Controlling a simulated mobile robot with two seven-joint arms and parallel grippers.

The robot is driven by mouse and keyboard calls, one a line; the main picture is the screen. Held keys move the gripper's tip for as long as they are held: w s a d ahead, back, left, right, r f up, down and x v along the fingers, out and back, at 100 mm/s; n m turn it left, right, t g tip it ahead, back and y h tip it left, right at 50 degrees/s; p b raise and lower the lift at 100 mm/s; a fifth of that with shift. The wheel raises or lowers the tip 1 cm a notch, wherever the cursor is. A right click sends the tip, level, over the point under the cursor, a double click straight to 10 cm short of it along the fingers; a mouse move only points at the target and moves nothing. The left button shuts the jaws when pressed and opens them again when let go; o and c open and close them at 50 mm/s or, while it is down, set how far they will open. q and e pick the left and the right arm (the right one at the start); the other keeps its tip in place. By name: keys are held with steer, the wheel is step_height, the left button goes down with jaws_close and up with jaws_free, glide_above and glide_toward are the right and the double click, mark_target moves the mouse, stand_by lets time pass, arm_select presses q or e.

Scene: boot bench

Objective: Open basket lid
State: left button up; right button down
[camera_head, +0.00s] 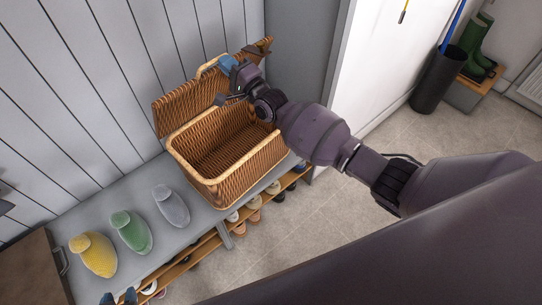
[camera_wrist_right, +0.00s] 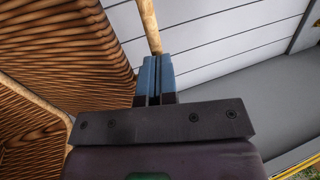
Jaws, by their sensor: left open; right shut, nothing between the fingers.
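The wicker basket (camera_head: 240,178) stands on the grey bench with its inside showing empty. Its lid (camera_head: 180,107) is raised at the back, tilted up near the wall; it also shows in the right wrist view (camera_wrist_right: 70,40). My right gripper (camera_head: 226,65) is at the lid's upper edge, beside the pale handle (camera_head: 205,70). In the right wrist view its blue fingers (camera_wrist_right: 154,80) are shut with nothing between them, close to a pale rod; I cannot tell if they touch it.
Yellow (camera_head: 93,255), green (camera_head: 131,232) and grey (camera_head: 171,205) slippers stand on the bench (camera_head: 205,225) left of the basket. Several shoes sit on the rack below. A black bin (camera_head: 438,80) and green boots (camera_head: 478,48) stand at the far right. The floor between is clear.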

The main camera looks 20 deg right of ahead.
steer(key=shift+g, duration=0.3)
steer(key=shift+r+x, duration=0.25)
steer(key=shift+x, duration=1.15)
steer(key=shift+r+x, duration=0.2)
steer(key=shift+x, duration=1.2)
steer(key=shift+s, duration=0.1)
